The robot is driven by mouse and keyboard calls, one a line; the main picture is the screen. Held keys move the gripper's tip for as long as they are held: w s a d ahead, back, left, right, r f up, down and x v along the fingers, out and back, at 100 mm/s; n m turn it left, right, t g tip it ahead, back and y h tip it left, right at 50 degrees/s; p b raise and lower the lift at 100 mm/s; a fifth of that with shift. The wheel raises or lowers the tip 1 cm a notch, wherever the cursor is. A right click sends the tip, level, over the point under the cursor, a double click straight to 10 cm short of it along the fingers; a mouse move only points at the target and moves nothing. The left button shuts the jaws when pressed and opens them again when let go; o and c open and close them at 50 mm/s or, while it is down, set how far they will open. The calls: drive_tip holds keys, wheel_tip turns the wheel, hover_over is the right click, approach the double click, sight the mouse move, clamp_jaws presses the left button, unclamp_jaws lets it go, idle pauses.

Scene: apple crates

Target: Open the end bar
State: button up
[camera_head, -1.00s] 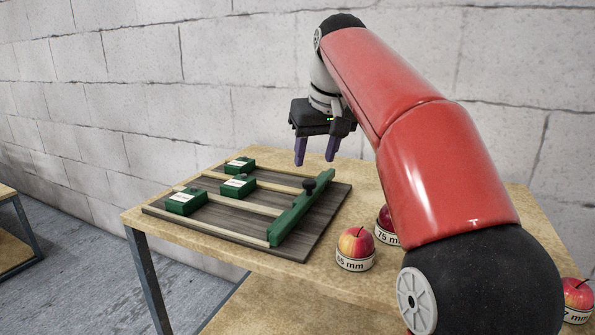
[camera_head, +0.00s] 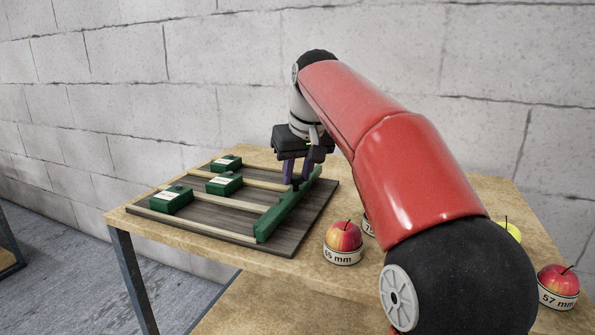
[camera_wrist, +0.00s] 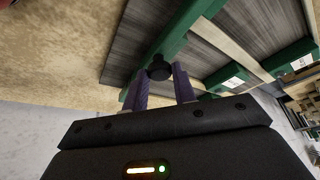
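The green end bar (camera_head: 285,211) lies across the right ends of the pale wooden rails on the dark slatted board (camera_head: 315,212). In the wrist view the end bar (camera_wrist: 175,38) carries a round black knob (camera_wrist: 159,68). My gripper (camera_head: 296,181) points down at the knob from above, its purple fingers apart. In the wrist view the gripper (camera_wrist: 159,78) has one fingertip to each side of the knob, with gaps visible. I cannot tell whether either finger touches it. In the head view the fingers largely hide the knob.
Several green labelled blocks (camera_head: 171,200) sit on the rails to the left. A red-yellow apple (camera_head: 344,237) in a "65 mm" ring stands right of the board, with more apples, one marked 57 mm (camera_head: 558,281), beyond my arm. A block wall stands behind the wooden table (camera_head: 150,222).

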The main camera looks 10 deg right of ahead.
clamp_jaws()
drive_tip(key=shift+s+d, duration=0.8)
drive_tip(key=shift+d, duration=0.3)
drive_tip(key=shift+s+d, duration=0.75)
drive_tip(key=shift+d, duration=0.3)
drive_tip(key=o, duration=0.8)
unclamp_jaws()
drive_tip(key=shift+c, duration=0.2)
drive_tip(key=p+v, duration=0.1)
drive_tip(key=v, duration=0.6)
drive_tip(key=shift+r, duration=0.35)
drive_tip(key=shift+s, duration=0.15)
